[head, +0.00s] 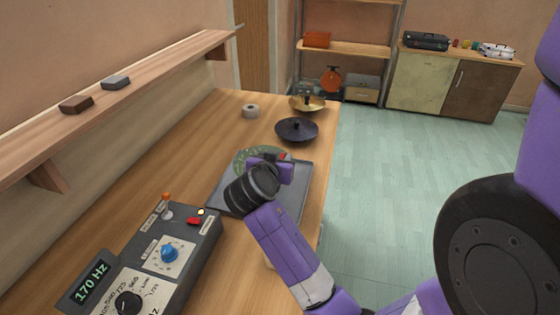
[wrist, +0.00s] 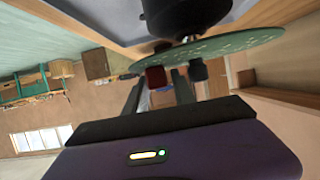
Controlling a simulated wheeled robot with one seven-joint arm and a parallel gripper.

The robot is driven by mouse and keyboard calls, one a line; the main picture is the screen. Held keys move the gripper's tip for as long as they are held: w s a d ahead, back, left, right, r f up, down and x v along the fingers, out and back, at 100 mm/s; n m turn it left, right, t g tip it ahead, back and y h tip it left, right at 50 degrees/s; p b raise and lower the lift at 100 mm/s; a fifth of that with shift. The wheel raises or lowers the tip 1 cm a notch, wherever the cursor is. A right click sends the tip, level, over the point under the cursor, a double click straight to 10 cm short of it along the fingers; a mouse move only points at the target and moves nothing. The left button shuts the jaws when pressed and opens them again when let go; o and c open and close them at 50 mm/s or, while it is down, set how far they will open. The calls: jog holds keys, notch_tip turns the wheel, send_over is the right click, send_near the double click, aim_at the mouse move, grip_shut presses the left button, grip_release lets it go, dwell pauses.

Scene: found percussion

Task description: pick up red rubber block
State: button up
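The red rubber block (head: 283,156) shows as a small red patch by my gripper in the head view. In the wrist view the red block (wrist: 156,77) is at the edge of the green speckled disc (wrist: 220,48), between my fingertips. My gripper (wrist: 159,84) is open, with a finger on each side of the block and small gaps seeming to show. In the head view the disc (head: 243,158) lies over a grey base (head: 299,190), partly hidden by my wrist. Whether the fingers touch the block is hard to tell.
A control box (head: 190,250) with knobs stands at the bench's near left. A dark cymbal (head: 297,129), a brass cymbal (head: 307,103) and a tape roll (head: 251,111) sit beyond the disc. A wall shelf (head: 130,95) holds a brown block (head: 76,104) and a grey block (head: 116,82).

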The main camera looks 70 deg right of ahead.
grip_shut()
jog(key=shift+r, duration=0.15)
